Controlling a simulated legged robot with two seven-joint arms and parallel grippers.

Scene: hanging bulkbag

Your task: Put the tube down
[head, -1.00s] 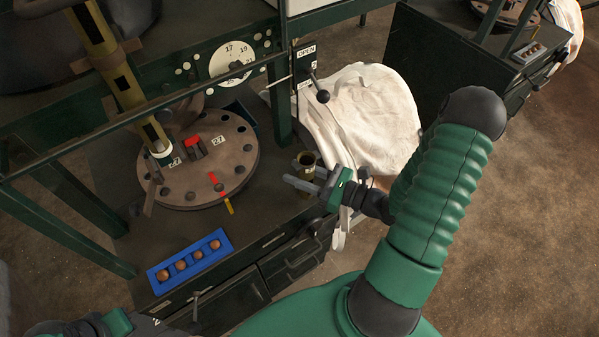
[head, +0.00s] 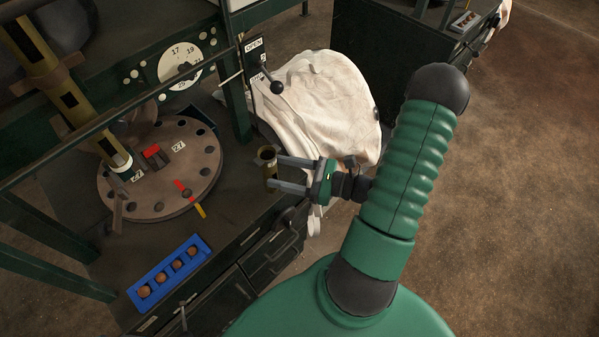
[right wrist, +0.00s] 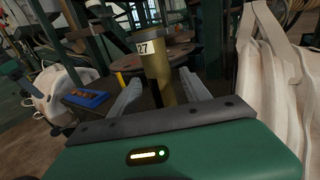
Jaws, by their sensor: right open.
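A short brass-olive tube (head: 267,156) stands upright near the right edge of the dark bench, by the green post. In the right wrist view the tube (right wrist: 157,68) carries a white label reading 27. My right gripper (head: 274,172) is open, its two fingers pointing left at the tube. In the right wrist view the fingers lie on either side of the tube's lower part, with gaps visible. The tube's base is partly hidden by the fingers in the head view.
A round brown plate (head: 150,185) with holes, labels and red markers lies left on the bench (head: 228,198). A blue tray (head: 160,284) holds several brown balls. A white bulk bag (head: 325,95) hangs behind the gripper. A lever (head: 276,87) sticks out near the OPEN sign.

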